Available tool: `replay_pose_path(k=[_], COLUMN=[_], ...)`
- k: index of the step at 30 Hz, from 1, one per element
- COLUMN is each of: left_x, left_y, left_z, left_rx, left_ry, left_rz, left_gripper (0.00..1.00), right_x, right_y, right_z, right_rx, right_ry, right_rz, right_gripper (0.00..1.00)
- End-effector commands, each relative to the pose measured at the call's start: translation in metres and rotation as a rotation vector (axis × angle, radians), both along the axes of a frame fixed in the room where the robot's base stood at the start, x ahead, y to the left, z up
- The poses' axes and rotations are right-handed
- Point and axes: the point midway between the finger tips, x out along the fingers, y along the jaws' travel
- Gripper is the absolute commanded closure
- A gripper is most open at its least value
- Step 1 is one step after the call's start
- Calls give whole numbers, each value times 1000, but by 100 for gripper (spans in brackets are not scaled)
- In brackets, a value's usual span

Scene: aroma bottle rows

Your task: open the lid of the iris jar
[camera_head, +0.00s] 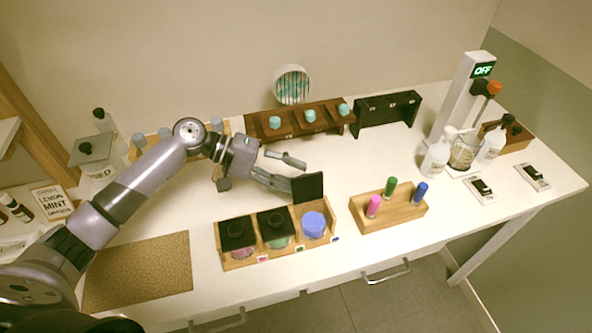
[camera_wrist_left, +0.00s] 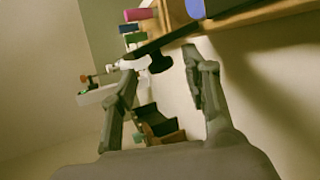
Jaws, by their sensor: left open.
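A wooden box (camera_head: 240,262) holds three jars in a row. The right jar (camera_head: 314,226) shows blue-violet contents, and its square black lid (camera_head: 308,187) stands upright at its back edge. The middle jar (camera_head: 278,242) with green and the left jar (camera_head: 243,252) with pink have their black lids shut. I cannot read a name on any jar. My left gripper (camera_head: 297,172) is open and empty, just behind the upright lid. In the left wrist view, a dark lid edge with a knob (camera_wrist_left: 160,63) shows near the open fingertips; contact cannot be told. My right gripper is out of view.
A wooden holder (camera_head: 400,216) with pink, green and blue vials stands right of the jars. A rack of teal-capped bottles (camera_head: 262,130) and a black rack (camera_head: 388,112) stand behind. A cork mat (camera_head: 140,272) lies front left. A dispenser (camera_head: 460,100) stands at right.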

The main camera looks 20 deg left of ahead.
Motion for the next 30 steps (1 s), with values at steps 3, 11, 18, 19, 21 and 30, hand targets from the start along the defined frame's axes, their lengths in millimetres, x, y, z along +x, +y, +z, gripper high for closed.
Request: replay_pose_path(k=[3, 11, 18, 19, 21, 30], left_x=[3, 4, 4, 4, 4, 3], left_y=[-11, -17, -17, -17, -17, -17], left_z=[-4, -8, -8, -8, -8, -8], left_rx=[0, 1, 1, 1, 1, 2], left_ry=[-1, -1, -1, -1, -1, 1], left_rz=[0, 0, -1, -1, -1, 0], left_gripper=[57, 57, 63, 65, 70, 90], right_x=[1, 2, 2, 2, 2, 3], right_y=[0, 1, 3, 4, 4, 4], right_z=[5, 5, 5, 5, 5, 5], right_rx=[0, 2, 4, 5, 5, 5], right_ry=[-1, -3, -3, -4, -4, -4], right_rz=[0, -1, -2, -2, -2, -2], right_gripper=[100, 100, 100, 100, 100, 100])
